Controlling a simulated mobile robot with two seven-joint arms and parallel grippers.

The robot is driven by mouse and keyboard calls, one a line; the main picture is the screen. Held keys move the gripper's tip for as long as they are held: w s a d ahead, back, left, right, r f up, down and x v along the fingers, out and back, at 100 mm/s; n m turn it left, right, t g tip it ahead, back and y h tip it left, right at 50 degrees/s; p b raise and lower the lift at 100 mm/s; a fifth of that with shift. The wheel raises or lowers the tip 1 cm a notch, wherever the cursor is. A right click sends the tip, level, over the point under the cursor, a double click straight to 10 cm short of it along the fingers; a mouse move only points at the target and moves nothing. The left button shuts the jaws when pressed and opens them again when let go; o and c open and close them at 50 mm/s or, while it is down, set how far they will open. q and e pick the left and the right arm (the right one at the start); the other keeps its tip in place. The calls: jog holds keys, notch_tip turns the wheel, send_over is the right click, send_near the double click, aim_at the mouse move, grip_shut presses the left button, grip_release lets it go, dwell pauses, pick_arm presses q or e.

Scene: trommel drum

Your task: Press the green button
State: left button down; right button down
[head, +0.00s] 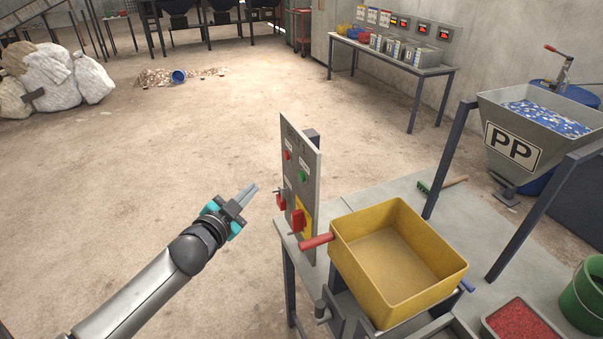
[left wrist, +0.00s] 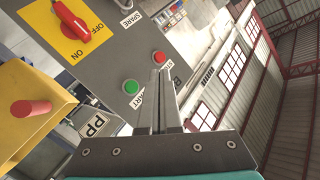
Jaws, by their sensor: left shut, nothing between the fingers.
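The green button (head: 302,177) is on the grey control panel (head: 308,148), beside the yellow bin. In the left wrist view the green button (left wrist: 131,87) has a START label and lies left of the fingertips, with a red button (left wrist: 159,58) near their tips. My left gripper (head: 252,188) is shut and empty, in the air to the left of the panel. It looks apart from the panel in the head view. My right gripper is not in view.
A red rotary switch on a yellow plate (head: 304,216) sits low on the panel. A yellow bin (head: 387,286) with a red handle (head: 316,242) stands on the grey table (head: 357,193) to the right.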

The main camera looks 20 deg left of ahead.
aim_at(302, 177)
pick_arm(q)
jog(key=w+d+b, duration=0.1)
jog(key=w+d, duration=0.4)
jog(key=w, duration=0.1)
jog(key=shift+w+d+b, duration=0.35)
jog(key=shift+d, duration=0.05)
dwell(2.2)
jog(key=shift+w+d, duration=0.25)
jog(key=shift+w, duration=0.05)
